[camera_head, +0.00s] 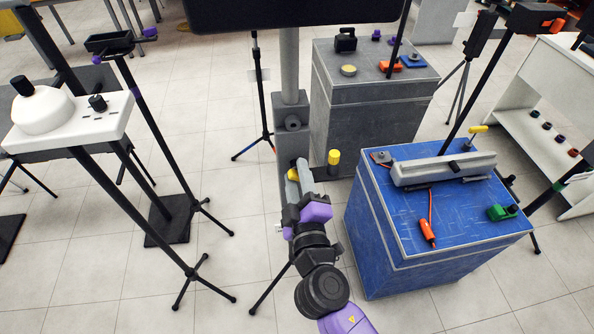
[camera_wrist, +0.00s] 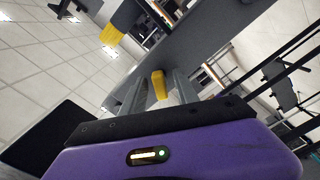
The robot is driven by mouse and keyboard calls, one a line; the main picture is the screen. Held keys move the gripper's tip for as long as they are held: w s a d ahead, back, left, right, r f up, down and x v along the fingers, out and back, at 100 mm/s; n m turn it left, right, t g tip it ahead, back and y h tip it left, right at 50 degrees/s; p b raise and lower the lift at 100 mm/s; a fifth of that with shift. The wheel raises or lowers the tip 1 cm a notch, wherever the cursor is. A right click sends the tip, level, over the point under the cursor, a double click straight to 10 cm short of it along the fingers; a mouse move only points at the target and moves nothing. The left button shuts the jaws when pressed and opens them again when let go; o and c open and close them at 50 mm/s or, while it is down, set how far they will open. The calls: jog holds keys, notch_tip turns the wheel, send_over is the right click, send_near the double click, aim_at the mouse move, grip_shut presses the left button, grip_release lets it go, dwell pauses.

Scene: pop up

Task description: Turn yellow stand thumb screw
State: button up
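The grey stand's post (camera_head: 290,130) rises in the middle of the head view, under a dark panel. A yellow thumb screw (camera_head: 293,174) shows at its side, partly hidden by my gripper (camera_head: 303,168). In the wrist view the yellow screw (camera_wrist: 158,85) lies between the two grey fingers of my gripper (camera_wrist: 159,78). The fingers look apart, with a gap on both sides of it. A second yellow knob (camera_head: 334,157) with a dark base sticks out to the right of the post; a yellow knob also shows at upper left in the wrist view (camera_wrist: 110,35).
A blue box (camera_head: 400,225) with tools on top stands close on the right. A grey box (camera_head: 350,95) stands behind the post. A white device on a stand (camera_head: 95,125) and thin tripods are on the left. Tiled floor is free between them.

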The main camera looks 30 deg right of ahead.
jog(key=shift+w+d, duration=0.1)
jog(key=shift+w, duration=0.05)
grip_shut()
jog(key=shift+n, duration=0.3)
jog(key=shift+n+p, duration=0.45)
jog(key=shift+n, duration=2.25)
grip_release()
